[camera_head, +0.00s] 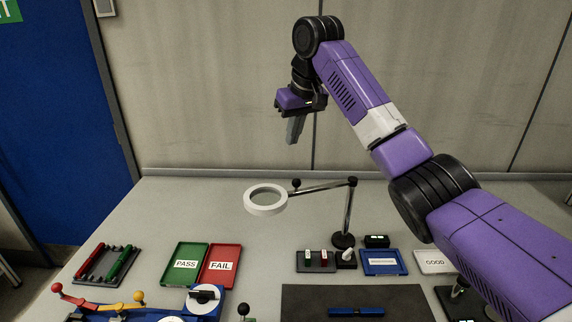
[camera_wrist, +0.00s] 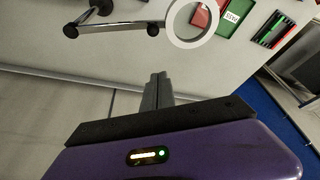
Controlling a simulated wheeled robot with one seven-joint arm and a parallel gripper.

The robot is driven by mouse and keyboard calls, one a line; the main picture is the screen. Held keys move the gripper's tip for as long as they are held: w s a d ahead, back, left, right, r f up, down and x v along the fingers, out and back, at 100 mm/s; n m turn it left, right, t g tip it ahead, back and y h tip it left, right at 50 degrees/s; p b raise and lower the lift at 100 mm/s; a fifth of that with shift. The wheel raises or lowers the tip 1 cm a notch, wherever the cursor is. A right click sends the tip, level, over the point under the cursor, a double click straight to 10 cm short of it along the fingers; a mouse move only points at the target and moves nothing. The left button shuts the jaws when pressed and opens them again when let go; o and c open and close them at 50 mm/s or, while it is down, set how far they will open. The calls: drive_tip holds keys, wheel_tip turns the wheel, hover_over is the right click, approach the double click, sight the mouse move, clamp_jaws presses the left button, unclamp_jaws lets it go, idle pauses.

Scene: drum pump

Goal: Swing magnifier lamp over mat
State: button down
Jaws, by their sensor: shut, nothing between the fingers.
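The magnifier lamp has a white ring head (camera_head: 266,199) on a jointed metal arm (camera_head: 325,186) that runs to a black base (camera_head: 343,240). A small dark knob (camera_head: 296,183) sits on the arm beside the ring. The ring is left of the dark mat (camera_head: 300,300), not over it. My gripper (camera_head: 292,139) is shut and empty, pointing down in the air above the lamp, apart from it. In the wrist view my shut fingers (camera_wrist: 157,78) show below the ring (camera_wrist: 192,40) and the black knob (camera_wrist: 71,30).
The green PASS tray (camera_head: 186,264) and red FAIL tray (camera_head: 220,265) lie at left. A small rack (camera_head: 316,262), a blue-framed tray (camera_head: 384,262) and a GOOD tray (camera_head: 435,262) stand behind and right of the mat. A blue bar (camera_head: 356,312) lies on it. A wall closes the back.

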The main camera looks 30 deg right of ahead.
idle(0.3)
wheel_tip(320, 180, down, 10)
drive_tip(key=p, duration=0.4)
drive_tip(key=shift+s, duration=0.25)
idle(0.4)
drive_tip(key=shift+d, duration=0.1)
idle(0.4)
